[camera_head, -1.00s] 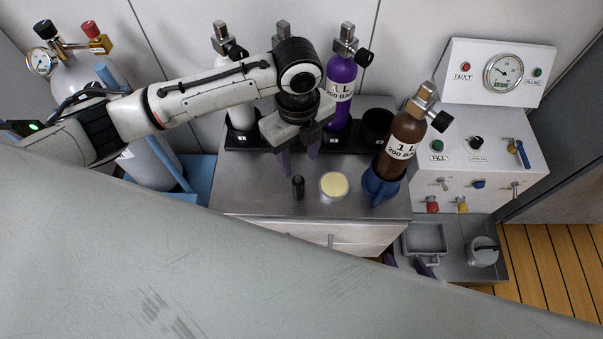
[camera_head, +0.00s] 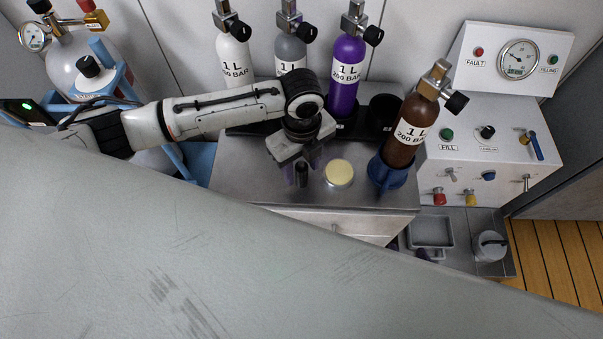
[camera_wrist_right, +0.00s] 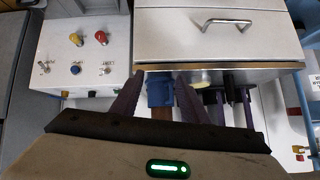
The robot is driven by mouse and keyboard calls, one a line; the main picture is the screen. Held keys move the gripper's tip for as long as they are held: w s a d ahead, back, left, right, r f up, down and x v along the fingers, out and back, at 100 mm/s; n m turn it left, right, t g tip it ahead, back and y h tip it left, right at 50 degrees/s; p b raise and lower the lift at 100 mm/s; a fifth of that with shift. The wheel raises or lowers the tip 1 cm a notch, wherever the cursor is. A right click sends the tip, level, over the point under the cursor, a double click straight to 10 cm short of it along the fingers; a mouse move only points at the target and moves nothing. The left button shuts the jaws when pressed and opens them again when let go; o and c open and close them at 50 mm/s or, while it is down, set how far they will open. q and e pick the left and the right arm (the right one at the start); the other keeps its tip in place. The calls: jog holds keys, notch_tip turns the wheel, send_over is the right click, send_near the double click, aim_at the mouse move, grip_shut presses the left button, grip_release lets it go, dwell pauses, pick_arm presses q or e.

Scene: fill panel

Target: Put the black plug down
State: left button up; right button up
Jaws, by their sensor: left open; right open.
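The black plug (camera_head: 301,176) stands upright on the steel worktop (camera_head: 240,180), left of a round pale-yellow disc (camera_head: 339,173). My left gripper (camera_head: 302,170) is open, its purple fingers on either side of the plug. Whether they touch it I cannot tell. My right gripper is low in front of the cabinet, mostly hidden in the head view behind a large grey surface. In the right wrist view my right gripper (camera_wrist_right: 160,78) is open, with nothing between its fingertips.
A brown bottle (camera_head: 412,130) stands in a blue holder (camera_head: 391,175) on the worktop's right. White, grey and purple bottles (camera_head: 345,88) stand in a black rack behind. A filling panel (camera_head: 487,140) is at the right. The large grey surface (camera_head: 230,270) covers the foreground.

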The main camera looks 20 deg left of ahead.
pick_arm(q)
jog(key=shift+c, duration=0.6)
grip_shut()
jog(key=shift+r, duration=0.2)
